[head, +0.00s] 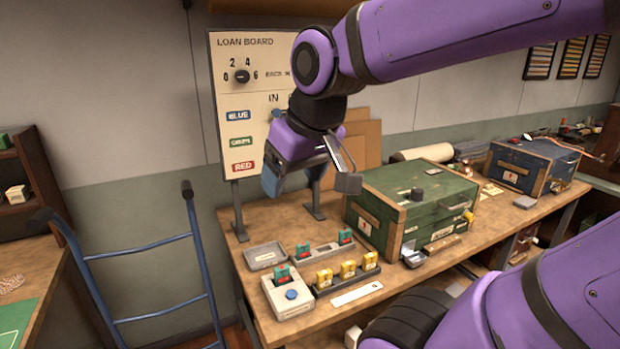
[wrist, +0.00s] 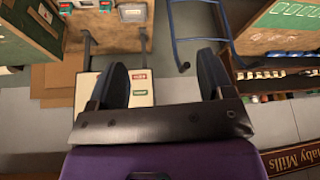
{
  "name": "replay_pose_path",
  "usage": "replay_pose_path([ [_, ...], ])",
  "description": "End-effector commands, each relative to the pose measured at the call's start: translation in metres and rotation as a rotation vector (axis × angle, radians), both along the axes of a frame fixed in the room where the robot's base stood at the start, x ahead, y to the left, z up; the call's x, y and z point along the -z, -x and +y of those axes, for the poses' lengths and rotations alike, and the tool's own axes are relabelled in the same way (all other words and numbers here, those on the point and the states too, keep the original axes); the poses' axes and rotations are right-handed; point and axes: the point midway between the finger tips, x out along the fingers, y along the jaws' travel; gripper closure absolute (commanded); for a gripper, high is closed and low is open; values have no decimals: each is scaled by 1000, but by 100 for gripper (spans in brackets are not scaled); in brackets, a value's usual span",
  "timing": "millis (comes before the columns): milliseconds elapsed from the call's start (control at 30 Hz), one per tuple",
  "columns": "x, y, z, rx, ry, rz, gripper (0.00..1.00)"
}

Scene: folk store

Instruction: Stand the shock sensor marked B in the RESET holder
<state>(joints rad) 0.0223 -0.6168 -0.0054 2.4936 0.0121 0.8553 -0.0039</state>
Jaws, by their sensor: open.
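Several small sensors stand on the bench in the head view; their letters are too small to read, so I cannot tell which is B. Two teal ones (head: 303,250) (head: 345,237) stand in a long grey holder (head: 322,256). Yellow ones (head: 347,269) stand in a dark holder (head: 322,292) in front. Another teal one (head: 282,273) stands in a pale box with a blue button (head: 291,294). I cannot read which holder is marked RESET. My gripper (head: 309,182) is open and empty, high above the bench before the board; its fingers also show in the wrist view (wrist: 163,78).
A shallow grey tray (head: 265,256) lies left of the holders. A white strip (head: 357,293) lies in front. A green chest (head: 405,200) stands at right, with a small grey box (head: 414,260) before it. The loan board (head: 237,90) rises behind; a blue hand truck (head: 140,249) stands left.

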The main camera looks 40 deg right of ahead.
Motion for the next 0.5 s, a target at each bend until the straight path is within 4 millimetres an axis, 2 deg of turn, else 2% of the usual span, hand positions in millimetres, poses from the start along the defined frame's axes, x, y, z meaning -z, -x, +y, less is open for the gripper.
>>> replay_pose_path([
  [100, -6, 24, 4, -15, 6, -32, 26],
  [200, -8, 35, 6, -21, 9, -46, 26],
  [500, -9, 42, 7, -26, 11, -52, 26],
])
